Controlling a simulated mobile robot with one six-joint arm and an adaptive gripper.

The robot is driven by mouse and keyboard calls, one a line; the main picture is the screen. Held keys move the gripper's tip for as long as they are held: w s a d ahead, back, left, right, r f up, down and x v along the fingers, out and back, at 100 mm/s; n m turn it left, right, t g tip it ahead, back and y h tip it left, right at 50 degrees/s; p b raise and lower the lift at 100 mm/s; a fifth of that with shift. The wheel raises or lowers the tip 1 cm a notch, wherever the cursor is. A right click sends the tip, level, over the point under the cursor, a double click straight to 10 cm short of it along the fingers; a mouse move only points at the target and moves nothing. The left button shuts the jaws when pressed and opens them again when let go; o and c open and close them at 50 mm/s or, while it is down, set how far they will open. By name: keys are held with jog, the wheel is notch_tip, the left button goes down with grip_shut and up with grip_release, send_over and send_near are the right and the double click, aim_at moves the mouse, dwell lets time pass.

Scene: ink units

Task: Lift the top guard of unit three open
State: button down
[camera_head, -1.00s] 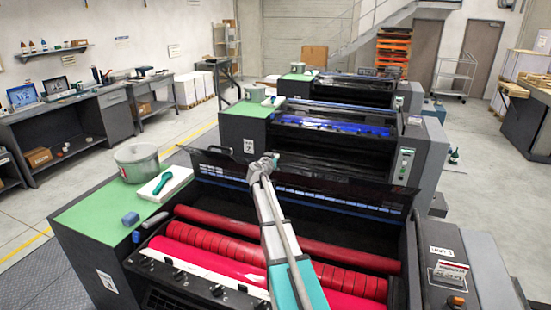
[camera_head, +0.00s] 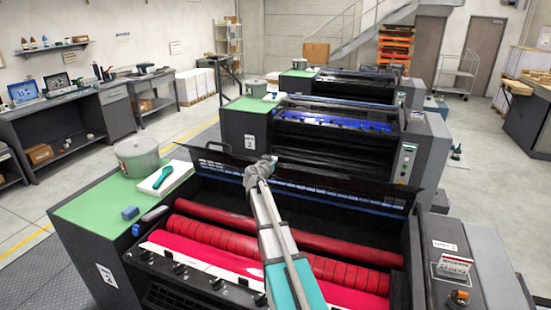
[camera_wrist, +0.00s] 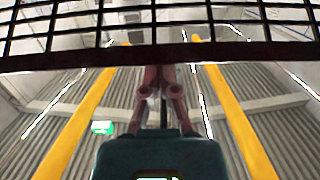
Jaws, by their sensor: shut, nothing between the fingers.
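The nearest ink unit, with red rollers (camera_head: 270,238), fills the front of the head view.
A grey pot (camera_head: 137,158) and a white tray with a green tool (camera_head: 163,178) stand on the unit's green left top. A unit with blue rollers, labelled 2 (camera_head: 250,142), stands behind, with another beyond it. Open floor lies left.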

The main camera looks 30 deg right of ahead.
jog(key=s+a+f+b, duration=0.3)
jog(key=a, duration=0.1)
jog(key=shift+f, duration=0.3)
jog(key=shift+d+r, duration=0.1)
jog(key=p+v, duration=0.1)
jog(key=v, duration=0.7)
jog(key=shift+s+r+p, duration=0.15)
jog(key=shift+r+p, duration=0.05)
jog(key=shift+p, duration=0.1)
dwell(0.6)
dwell(0.5)
